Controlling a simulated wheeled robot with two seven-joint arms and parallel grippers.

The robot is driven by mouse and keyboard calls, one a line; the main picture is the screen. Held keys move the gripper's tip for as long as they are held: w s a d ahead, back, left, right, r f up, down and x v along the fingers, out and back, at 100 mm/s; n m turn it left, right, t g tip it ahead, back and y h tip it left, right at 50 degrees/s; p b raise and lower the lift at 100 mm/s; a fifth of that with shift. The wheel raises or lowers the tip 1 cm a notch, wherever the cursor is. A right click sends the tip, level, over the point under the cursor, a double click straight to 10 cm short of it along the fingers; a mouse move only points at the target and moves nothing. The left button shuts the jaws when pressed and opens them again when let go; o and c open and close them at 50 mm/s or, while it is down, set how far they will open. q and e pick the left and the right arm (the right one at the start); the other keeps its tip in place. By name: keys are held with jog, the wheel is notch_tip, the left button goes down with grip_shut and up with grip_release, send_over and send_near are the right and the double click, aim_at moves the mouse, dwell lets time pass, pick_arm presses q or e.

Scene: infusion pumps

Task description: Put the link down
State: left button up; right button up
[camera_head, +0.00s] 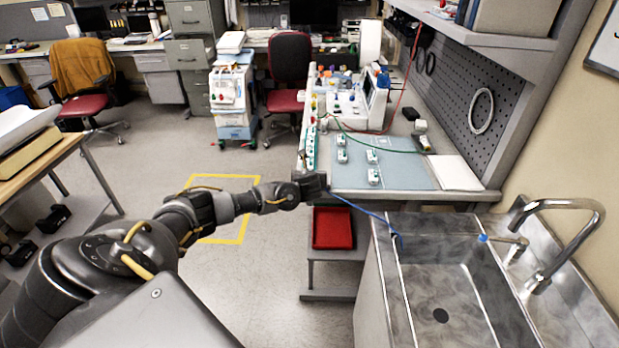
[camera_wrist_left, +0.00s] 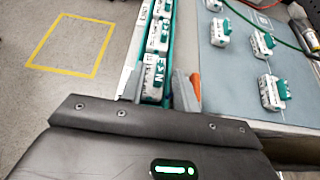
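I take the link to be the long, narrow rack (camera_head: 310,137) with white and green modules at the bench's left edge. In the left wrist view the rack (camera_wrist_left: 155,55) runs away from my gripper, with labelled modules in a teal channel. My left gripper (camera_head: 313,183) is at its near end. In the wrist view a grey, tapered finger (camera_wrist_left: 184,93) stands close along the rack's right side, beside an orange piece. The other finger cannot be made out clearly, so the grip is unclear. I cannot tell whether the rack rests on the bench. My right gripper is out of view.
Several small white-green modules (camera_head: 373,176) lie on the blue-grey mat (camera_head: 405,180). A white device (camera_head: 352,105) stands behind. A blue cord (camera_head: 365,212) runs to the sink (camera_head: 450,290). A red bin (camera_head: 333,228) is below the bench. Yellow tape (camera_head: 243,228) marks clear floor.

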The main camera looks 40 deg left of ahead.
pick_arm(q)
jog(key=b+v, duration=0.2)
jog(key=v, duration=0.9)
jog(key=shift+s+d+r, duration=0.25)
